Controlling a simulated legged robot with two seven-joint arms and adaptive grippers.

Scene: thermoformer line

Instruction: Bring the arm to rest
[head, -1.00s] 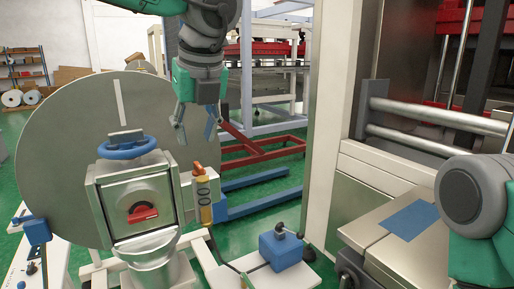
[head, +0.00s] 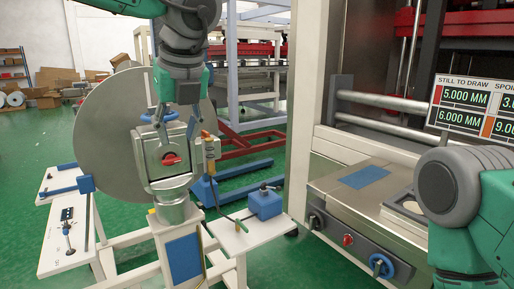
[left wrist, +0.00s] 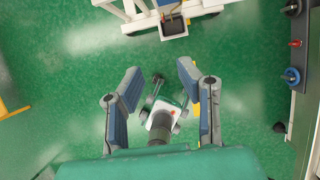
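My left arm comes in from the top of the head view, and its gripper (head: 178,118) hangs fingers down. In the picture it overlaps the blue handwheel and the steel housing (head: 150,150) in front of the large grey disc (head: 110,125). The fingers are spread with nothing between them. In the left wrist view the gripper (left wrist: 160,78) also shows two fingers wide apart above the green floor. My right arm shows only as a large grey and green joint at the right edge of the head view; its gripper is out of the picture.
A machine with steel rails and a blue pad (head: 364,177) stands at right, below a display (head: 475,105). A white stand holds a blue block (head: 265,204). A white side table (head: 66,235) is at left. Green floor (head: 30,160) lies open at far left.

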